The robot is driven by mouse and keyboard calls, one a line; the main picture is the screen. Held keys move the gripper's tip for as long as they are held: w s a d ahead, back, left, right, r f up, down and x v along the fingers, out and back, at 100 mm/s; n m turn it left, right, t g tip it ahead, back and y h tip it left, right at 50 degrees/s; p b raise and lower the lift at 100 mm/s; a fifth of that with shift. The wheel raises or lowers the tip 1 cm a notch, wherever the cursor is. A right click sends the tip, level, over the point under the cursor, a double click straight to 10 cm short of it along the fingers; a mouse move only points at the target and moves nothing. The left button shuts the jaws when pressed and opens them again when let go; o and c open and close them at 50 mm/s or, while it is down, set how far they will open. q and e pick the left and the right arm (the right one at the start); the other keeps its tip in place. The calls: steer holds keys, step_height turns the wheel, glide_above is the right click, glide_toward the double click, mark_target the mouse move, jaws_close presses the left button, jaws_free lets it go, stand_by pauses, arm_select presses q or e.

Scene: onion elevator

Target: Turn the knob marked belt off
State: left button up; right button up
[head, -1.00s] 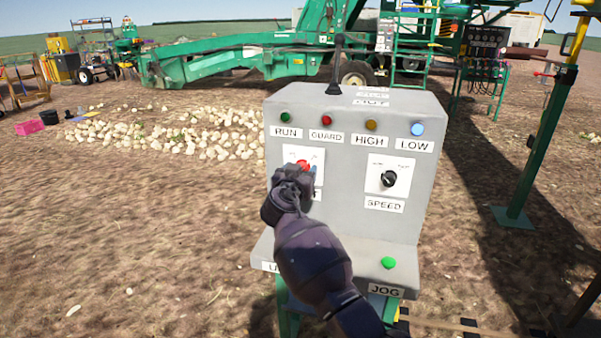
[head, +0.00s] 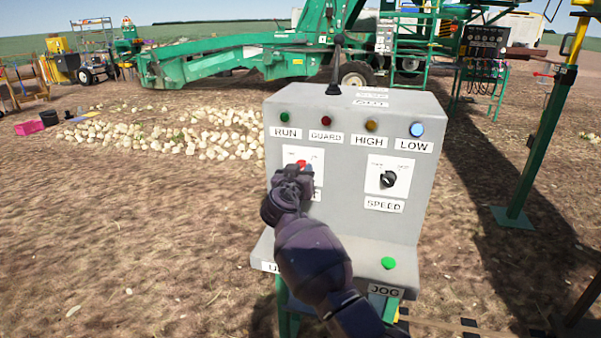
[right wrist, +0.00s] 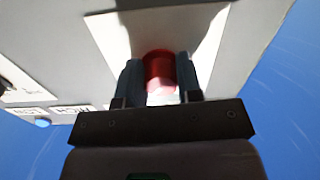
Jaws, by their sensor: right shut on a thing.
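The red knob (head: 301,163) is on a white plate on the left of the grey control box's front. The label under it is mostly hidden by my arm, so I cannot read it. My right gripper (head: 297,172) is at this knob and covers its lower part. In the right wrist view the two fingers stand on either side of the red knob (right wrist: 160,70), shut on it. The knob's pointer direction cannot be told. My left gripper is not in view.
The grey control box (head: 350,235) also carries a black SPEED knob (head: 388,180), a green JOG button (head: 388,263), a top lever (head: 336,65) and a row of lamps. The blue LOW lamp (head: 417,130) is bright. Onions (head: 215,135) and green machinery (head: 230,60) lie behind.

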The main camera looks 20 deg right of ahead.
steer(key=n, duration=0.4)
steer(key=shift+r, duration=0.1)
steer(key=n+p, duration=0.1)
steer(key=n, duration=0.2)
steer(key=shift+d+r+n, duration=0.1)
steer(key=shift+n, duration=0.3)
steer(key=n+p, duration=0.1)
steer(key=n, duration=0.2)
steer(key=shift+s+r+n+p, duration=0.1)
steer(key=shift+n+p, duration=0.2)
steer(key=shift+p, duration=0.05)
steer(key=shift+n+p, duration=0.35)
steer(key=shift+n, duration=1.25)
steer(key=shift+n+p, duration=0.5)
steer(key=shift+n, duration=0.1)
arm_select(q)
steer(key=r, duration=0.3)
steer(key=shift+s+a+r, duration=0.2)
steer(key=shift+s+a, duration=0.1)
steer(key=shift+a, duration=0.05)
arm_select(e)
steer(key=shift+n, duration=0.5)
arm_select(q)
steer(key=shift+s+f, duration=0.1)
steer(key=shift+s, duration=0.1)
